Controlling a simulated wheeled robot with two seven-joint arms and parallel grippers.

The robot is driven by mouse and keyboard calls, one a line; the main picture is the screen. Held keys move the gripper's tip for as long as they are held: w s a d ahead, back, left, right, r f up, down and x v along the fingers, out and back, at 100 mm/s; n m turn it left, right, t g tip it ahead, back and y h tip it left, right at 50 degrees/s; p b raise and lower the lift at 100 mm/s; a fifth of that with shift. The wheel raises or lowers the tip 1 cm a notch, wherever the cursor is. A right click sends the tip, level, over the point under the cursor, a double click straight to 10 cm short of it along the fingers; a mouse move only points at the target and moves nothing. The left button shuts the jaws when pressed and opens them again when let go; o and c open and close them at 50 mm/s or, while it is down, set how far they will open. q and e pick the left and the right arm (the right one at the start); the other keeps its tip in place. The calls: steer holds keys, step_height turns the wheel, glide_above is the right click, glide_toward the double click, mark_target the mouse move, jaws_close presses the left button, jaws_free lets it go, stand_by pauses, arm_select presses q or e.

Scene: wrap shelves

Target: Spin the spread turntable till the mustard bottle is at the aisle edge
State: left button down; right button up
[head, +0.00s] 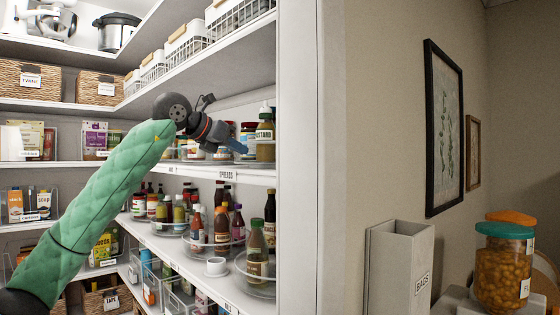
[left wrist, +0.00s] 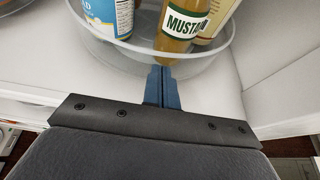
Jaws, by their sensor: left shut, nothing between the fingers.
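The mustard bottle (head: 265,141) stands at the right end of the spreads shelf, close to the white upright. In the left wrist view the mustard bottle (left wrist: 183,28) is inside the clear rim of the spread turntable (left wrist: 120,50), between a blue-labelled container (left wrist: 105,15) and a cream-labelled one (left wrist: 216,20). My left gripper (head: 240,147) is at the shelf front, just left of the mustard bottle. Its blue fingers (left wrist: 161,75) are shut and empty, with tips at the turntable's near rim; I cannot tell whether they touch it. My right gripper is out of view.
The spreads shelf edge (head: 226,174) runs below my gripper. The white upright (head: 300,150) closes off the right side. Wire baskets (head: 186,48) sit above. A bags bin (head: 398,265) stands right.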

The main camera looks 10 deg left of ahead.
mark_target(238, 155)
arm_select(q)
steer(key=shift+w+a, duration=0.4)
steer(key=shift+a, duration=0.45)
steer(key=shift+w, duration=0.1)
steer(key=shift+w+a+p, duration=0.45)
steer(key=shift+w+a, duration=0.45)
steer(key=shift+w, duration=0.05)
steer(key=shift+s, duration=0.1)
steer(key=shift+s+a, duration=0.2)
steer(key=shift+a, duration=0.15)
steer(key=shift+s+a+b, duration=0.55)
steer(key=shift+s+a, duration=0.25)
steer(key=shift+a, duration=0.1)
